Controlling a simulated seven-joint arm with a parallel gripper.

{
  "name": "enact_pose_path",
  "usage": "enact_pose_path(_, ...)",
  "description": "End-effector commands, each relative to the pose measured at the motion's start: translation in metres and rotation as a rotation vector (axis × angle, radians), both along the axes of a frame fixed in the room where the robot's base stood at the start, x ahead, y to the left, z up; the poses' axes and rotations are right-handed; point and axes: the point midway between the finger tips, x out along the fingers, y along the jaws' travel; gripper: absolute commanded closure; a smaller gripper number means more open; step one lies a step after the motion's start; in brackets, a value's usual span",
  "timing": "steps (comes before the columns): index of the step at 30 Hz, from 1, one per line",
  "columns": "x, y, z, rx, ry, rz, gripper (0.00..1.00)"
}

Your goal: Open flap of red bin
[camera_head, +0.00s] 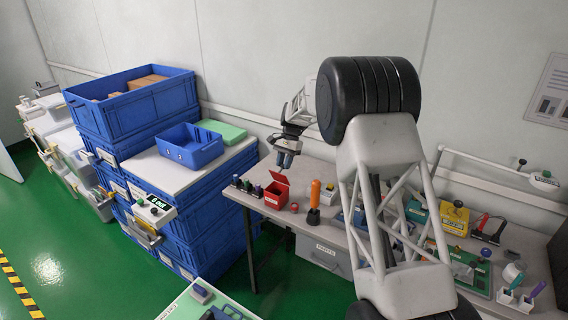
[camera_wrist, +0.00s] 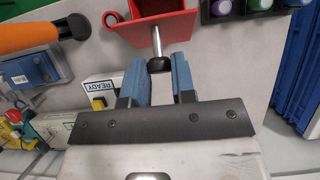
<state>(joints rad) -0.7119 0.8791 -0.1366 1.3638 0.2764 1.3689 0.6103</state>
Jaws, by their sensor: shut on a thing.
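The red bin (camera_head: 276,198) stands on the grey table near its left end, with its red flap (camera_head: 280,177) raised at the back. In the wrist view the red bin (camera_wrist: 150,38) is at the top, partly cut off by the frame. A metal rod (camera_wrist: 156,40) with a black knob (camera_wrist: 158,65) sticks out from the red part toward my gripper. My gripper (camera_head: 285,161) is just above the raised flap. In the wrist view the blue fingers of my gripper (camera_wrist: 158,72) are shut on the black knob at their tips.
Several coloured-cap items (camera_head: 247,184) stand left of the bin. An orange-handled tool (camera_head: 315,193) and a small red round item (camera_head: 294,207) are to its right. Stacked blue crates (camera_head: 190,215) rise left of the table. A small blue bin (camera_head: 190,146) sits on top.

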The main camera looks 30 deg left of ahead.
Motion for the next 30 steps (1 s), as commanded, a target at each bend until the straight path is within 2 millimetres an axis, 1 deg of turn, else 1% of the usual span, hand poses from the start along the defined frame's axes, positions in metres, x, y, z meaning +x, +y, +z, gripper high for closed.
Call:
enact_pose_path(8,0.011,0.000,-0.003,-0.001,0.109,0.000,1.00)
enact_pose_path(21,0.033,-0.001,-0.014,-0.001,0.104,0.000,1.00)
enact_pose_path(30,0.040,-0.001,-0.021,-0.002,0.105,0.000,1.00)
